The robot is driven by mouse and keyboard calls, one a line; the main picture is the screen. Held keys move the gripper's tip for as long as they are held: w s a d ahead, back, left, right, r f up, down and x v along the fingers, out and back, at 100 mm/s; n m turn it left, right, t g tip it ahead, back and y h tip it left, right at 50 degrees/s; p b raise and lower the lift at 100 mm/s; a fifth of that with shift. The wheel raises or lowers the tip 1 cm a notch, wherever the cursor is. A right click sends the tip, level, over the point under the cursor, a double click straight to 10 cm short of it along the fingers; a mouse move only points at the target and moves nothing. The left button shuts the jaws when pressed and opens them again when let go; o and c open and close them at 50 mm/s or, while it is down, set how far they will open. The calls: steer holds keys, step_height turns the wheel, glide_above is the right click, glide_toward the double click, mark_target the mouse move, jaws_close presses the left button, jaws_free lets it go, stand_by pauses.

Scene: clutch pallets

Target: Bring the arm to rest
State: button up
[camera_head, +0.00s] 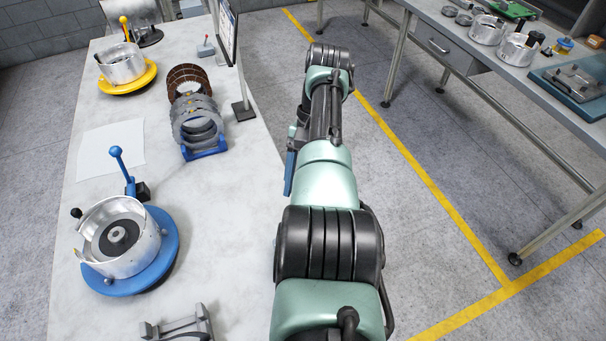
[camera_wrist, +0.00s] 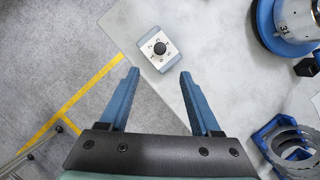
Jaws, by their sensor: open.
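My arm stretches forward over the right edge of the pale table (camera_head: 230,230) and the floor beside it. My gripper (camera_wrist: 160,72) is open, with its two blue fingers apart and nothing between them. In the head view only a blue part of it shows beside the arm, and the fingertips are hard to make out. In the wrist view, a small white box with a black knob (camera_wrist: 158,48) sits at the table corner, just beyond the fingertips in the picture.
On the table are a blue round pallet (camera_head: 172,262) with a metal drum, a yellow pallet (camera_head: 147,80) with another drum, a blue rack of rings (camera_head: 208,150) and a screen (camera_head: 228,30). A second workbench (camera_head: 455,30) stands right. Floor between the tables is clear.

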steer(key=w+d+r+n+t+h, duration=0.1)
steer(key=w+r+t, duration=0.25)
steer(key=w, duration=0.25)
steer(key=w+r+t, duration=0.3)
steer(key=w+t, duration=0.2)
steer(key=w, duration=0.1)
step_height(320, 180, up, 18)
steer(key=w+n+t+h, duration=0.1)
steer(key=w+n+t, duration=0.15)
steer(key=t, duration=0.65)
steer(key=s+a+r+n+t, duration=0.1)
steer(key=s+a+r+t, duration=0.1)
steer(key=s+r+t, duration=0.5)
steer(key=s+a+r+n+t, duration=0.1)
steer(key=s+r+t, duration=0.5)
steer(key=s+r, duration=1.4)
steer(key=shift+a+r+t, duration=0.35)
steer(key=shift+a+r, duration=0.05)
steer(key=shift+r, duration=0.2)
